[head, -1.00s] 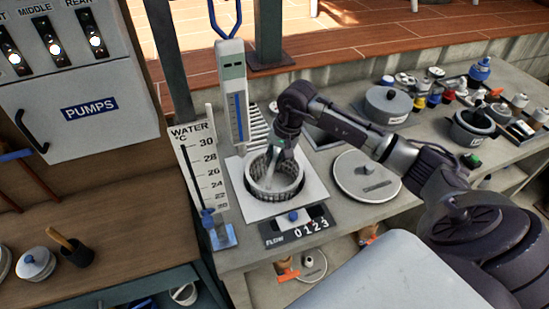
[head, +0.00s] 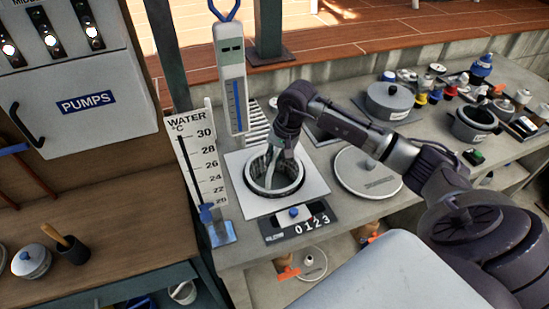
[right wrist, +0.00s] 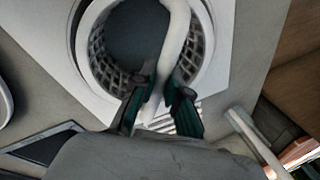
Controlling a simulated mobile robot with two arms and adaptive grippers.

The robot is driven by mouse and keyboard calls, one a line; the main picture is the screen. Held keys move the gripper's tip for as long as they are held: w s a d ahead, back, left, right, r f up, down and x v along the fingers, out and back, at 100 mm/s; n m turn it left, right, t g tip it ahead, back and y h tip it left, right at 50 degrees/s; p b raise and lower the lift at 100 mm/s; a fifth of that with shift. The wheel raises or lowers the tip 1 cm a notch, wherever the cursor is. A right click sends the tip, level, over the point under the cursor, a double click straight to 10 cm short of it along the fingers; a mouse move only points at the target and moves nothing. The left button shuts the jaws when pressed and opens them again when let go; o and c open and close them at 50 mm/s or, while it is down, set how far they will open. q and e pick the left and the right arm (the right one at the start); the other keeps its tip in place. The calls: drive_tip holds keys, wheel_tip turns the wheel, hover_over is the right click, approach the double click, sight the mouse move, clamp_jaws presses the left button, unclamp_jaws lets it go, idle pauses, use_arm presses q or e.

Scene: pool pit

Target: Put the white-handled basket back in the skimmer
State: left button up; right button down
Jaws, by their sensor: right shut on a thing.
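The grey lattice basket (head: 290,181) is down inside the round opening of the skimmer, with its rim near the white square plate (head: 312,188). Its white handle (head: 272,176) rises up to my right gripper (head: 279,150). In the right wrist view, my right gripper (right wrist: 159,92) is shut on the white handle (right wrist: 180,30). The basket's lattice wall (right wrist: 104,60) lies inside the pale ring there, with dark water or bottom in the middle. I cannot tell whether the basket is fully seated. My left gripper is not in view.
A round grey lid (head: 368,172) lies right of the skimmer. The flow counter (head: 297,222) is in front, the water thermometer board (head: 200,160) at left, and a blue-scaled gauge (head: 231,90) behind. Pots and bottles crowd the counter at right.

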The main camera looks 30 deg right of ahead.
drive_tip(key=b, duration=0.4)
hover_over(275, 188)
drive_tip(key=shift+s+d+x, duration=0.1)
drive_tip(key=shift+s+x, duration=0.05)
drive_tip(key=shift+x, duration=0.6)
drive_tip(key=shift+s+d+x, duration=0.1)
drive_tip(key=shift+s+x, duration=0.05)
drive_tip(key=shift+x, duration=0.65)
drive_tip(key=shift+s+d+x, duration=0.1)
drive_tip(key=shift+s+x, duration=0.05)
drive_tip(key=shift+x, duration=0.6)
drive_tip(key=shift+f, duration=0.15)
drive_tip(key=shift+s+d+b+x, duration=0.1)
drive_tip(key=shift+s+b+x, duration=0.05)
drive_tip(key=shift+b+x, duration=0.7)
drive_tip(key=shift+s+d+b+x, duration=0.1)
drive_tip(key=shift+s+b+x, duration=0.05)
drive_tip(key=shift+b+x, duration=0.65)
drive_tip(key=shift+s+d+b+x, duration=0.1)
drive_tip(key=shift+s+b+x, duration=0.05)
drive_tip(key=shift+b+x, duration=0.7)
drive_tip(key=shift+f+b, duration=0.3)
drive_tip(key=shift+b, duration=0.15)
drive_tip(key=c, duration=1.1)
unclamp_jaws()
drive_tip(key=shift+s, duration=0.1)
